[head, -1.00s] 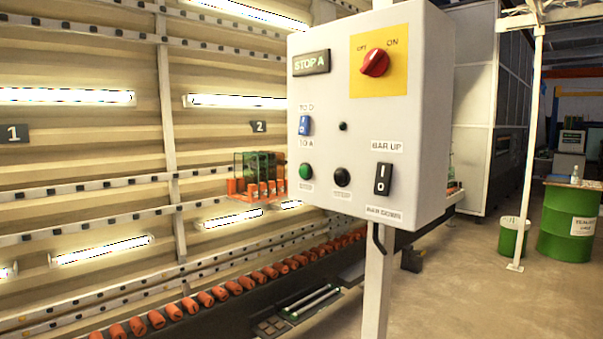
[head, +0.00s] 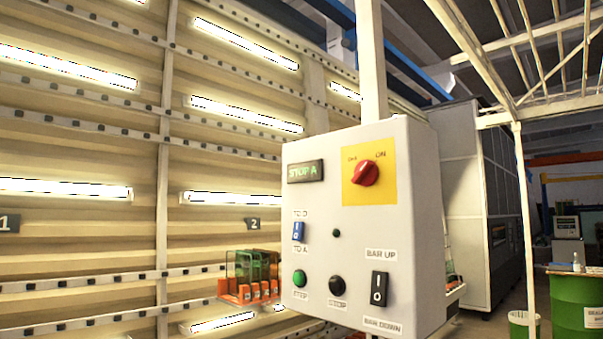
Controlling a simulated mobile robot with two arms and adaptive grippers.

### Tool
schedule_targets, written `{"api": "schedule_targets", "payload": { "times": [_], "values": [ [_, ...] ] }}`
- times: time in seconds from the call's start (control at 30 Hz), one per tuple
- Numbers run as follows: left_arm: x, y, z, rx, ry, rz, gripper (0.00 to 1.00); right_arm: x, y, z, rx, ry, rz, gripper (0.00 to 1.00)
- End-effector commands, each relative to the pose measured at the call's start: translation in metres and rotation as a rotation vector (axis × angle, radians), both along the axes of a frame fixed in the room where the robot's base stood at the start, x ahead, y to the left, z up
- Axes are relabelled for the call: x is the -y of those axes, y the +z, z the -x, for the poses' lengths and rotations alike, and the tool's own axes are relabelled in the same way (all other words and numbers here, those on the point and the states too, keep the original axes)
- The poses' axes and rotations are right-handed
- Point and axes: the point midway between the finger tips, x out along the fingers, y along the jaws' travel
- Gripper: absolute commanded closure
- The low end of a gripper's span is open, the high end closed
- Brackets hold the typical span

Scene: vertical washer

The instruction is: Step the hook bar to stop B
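The control box (head: 328,243) hangs in the middle of the head view. Its small display (head: 306,171) reads STOP A. A red rotary switch (head: 365,173) sits on a yellow plate marked OFF and ON. A blue rocker (head: 298,231) lies between the labels TO D and TO A. Below it are a green STEP button (head: 300,278) and a black STOP button (head: 337,285). A black rocker (head: 379,289) stands between BAR UP and BAR DOWN. I cannot make out the hook bar for certain. Neither gripper is in view.
A ribbed wall with bright lamps (head: 240,114) and signs 1 and 2 (head: 252,224) fills the left. An orange rack with glass panes (head: 250,277) is partly behind the box. A white post (head: 525,220) and green drum (head: 583,302) stand at right.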

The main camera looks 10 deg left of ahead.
Motion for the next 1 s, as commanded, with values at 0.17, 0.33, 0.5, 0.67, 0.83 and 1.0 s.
{"api": "schedule_targets", "payload": {
  "times": [0.17, 0.33, 0.5, 0.67, 0.83, 1.0],
  "values": [
    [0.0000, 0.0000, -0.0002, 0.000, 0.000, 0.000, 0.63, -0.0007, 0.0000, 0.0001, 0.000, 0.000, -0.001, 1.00],
    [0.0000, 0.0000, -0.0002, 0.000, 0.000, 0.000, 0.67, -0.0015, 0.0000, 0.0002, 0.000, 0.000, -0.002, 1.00],
    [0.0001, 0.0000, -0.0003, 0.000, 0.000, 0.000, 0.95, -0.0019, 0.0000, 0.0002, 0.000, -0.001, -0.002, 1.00],
    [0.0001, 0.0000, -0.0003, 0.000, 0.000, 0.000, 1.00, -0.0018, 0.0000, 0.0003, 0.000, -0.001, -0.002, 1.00],
    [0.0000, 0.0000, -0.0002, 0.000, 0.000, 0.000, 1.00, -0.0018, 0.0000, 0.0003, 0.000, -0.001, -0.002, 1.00],
    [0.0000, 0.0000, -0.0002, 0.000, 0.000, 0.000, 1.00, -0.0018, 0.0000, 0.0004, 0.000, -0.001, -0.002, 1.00]
  ]
}}
